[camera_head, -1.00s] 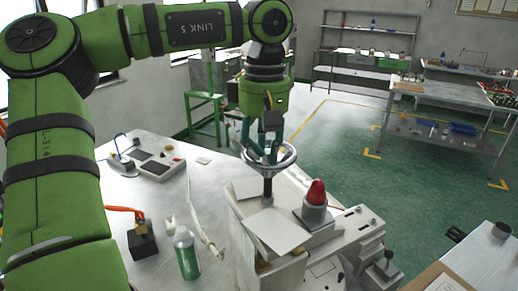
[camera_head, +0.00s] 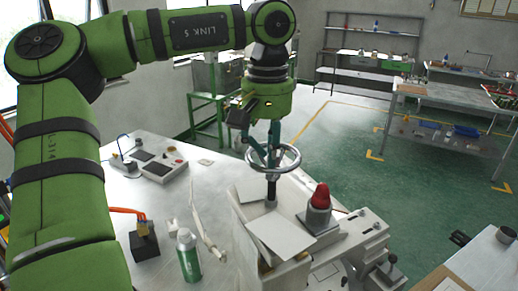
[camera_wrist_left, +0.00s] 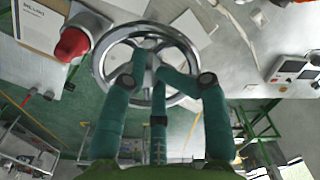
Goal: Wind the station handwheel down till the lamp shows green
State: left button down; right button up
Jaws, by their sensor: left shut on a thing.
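The handwheel (camera_head: 292,163) is a shiny metal ring on a dark upright shaft above the wax station (camera_head: 252,238). My left gripper (camera_head: 272,160) points straight down from above and is shut on the handwheel, at its hub and spokes. In the left wrist view the teal fingers (camera_wrist_left: 152,72) reach in over the ring (camera_wrist_left: 104,48), their tips around the centre. The lamp (camera_head: 320,196) is a red dome on a grey base beside the wheel. It also shows red in the wrist view (camera_wrist_left: 72,45). My right gripper is in neither view.
A green-labelled bottle (camera_head: 188,257), a black block with an orange cable (camera_head: 144,245) and a grey device with a screen (camera_head: 160,165) stand on the bench left of the station. A second table (camera_head: 485,265) is at the lower right.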

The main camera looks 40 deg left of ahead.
pick_arm(q)
jog(key=shift+w+d+f, duration=0.1)
jog(key=shift+d, duration=0.15)
jog(key=c, duration=1.3)
grip_release()
jog(key=shift+w+d, duration=0.3)
jog(key=shift+s+a, duration=0.1)
jog(key=shift+a, duration=0.05)
notch_tip(320, 180, up, 12)
jog(key=shift+a, duration=0.1)
